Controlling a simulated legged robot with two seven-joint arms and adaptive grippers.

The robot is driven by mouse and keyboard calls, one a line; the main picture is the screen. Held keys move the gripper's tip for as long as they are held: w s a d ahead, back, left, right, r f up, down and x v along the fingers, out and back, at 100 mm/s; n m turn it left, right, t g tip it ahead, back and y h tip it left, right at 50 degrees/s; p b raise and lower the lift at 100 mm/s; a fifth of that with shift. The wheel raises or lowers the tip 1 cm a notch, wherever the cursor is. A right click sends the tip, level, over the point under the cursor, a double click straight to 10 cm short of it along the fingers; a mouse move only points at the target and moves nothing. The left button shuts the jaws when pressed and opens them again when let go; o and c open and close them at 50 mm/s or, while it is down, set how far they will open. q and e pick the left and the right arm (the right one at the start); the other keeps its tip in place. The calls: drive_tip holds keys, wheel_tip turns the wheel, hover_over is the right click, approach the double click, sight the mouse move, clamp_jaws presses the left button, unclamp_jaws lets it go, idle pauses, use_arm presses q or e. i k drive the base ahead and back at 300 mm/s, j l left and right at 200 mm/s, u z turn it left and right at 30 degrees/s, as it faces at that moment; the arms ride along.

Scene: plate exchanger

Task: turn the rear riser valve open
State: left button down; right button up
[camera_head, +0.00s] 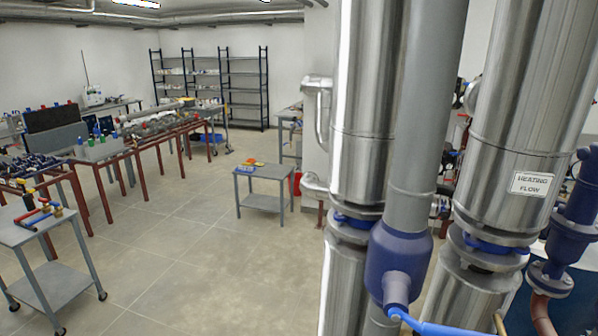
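A dark blue valve body (397,252) sits on a grey vertical pipe (424,110) in the right half of the head view. A grey stub sticks out of its front, and a bright blue lever (450,328) runs from it toward the lower right, cut off by the bottom edge. Blue parts between flanges also show on the left metal-clad riser (365,100) and on the right one (525,100), which bears a "HEATING FLOW" label (531,184). I cannot tell which of these is the rear riser valve. Neither gripper is in view.
A small grey table (263,174) with coloured items stands mid-floor. A grey cart (50,285) stands at the lower left, before long workbenches with red legs. Dark shelves (245,85) line the back wall. Blue pipework (572,225) is at far right. The tiled floor between is clear.

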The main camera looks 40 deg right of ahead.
sight(447, 192)
drive_tip(key=i+j, duration=0.15)
drive_tip(key=i, duration=0.35)
drive_tip(key=i+j, duration=0.15)
drive_tip(key=i, duration=0.4)
drive_tip(key=i+j+u, duration=0.1)
drive_tip(key=i, duration=0.4)
drive_tip(key=i+l+z, duration=0.2)
drive_tip(key=i+z, duration=0.8)
drive_tip(key=i+j+z, duration=0.25)
drive_tip(key=i+z, duration=0.25)
drive_tip(key=i, duration=0.15)
drive_tip(key=i+j+z, duration=0.5)
drive_tip(key=i+z, duration=0.15)
drive_tip(key=z, duration=0.3)
drive_tip(key=i+z, duration=0.2)
drive_tip(key=z, duration=0.3)
drive_tip(key=i+z, duration=0.15)
drive_tip(key=z, duration=0.3)
drive_tip(key=i+j+z, duration=0.15)
drive_tip(key=z, duration=0.3)
drive_tip(key=i+j+z, duration=0.1)
drive_tip(key=j+z, duration=0.15)
drive_tip(key=z, duration=0.25)
drive_tip(key=i+j+z, duration=0.1)
drive_tip(key=z, duration=0.25)
drive_tip(key=i+j+z, duration=0.2)
drive_tip(key=z, duration=0.15)
drive_tip(key=i+j+z, duration=0.1)
drive_tip(key=z, duration=0.25)
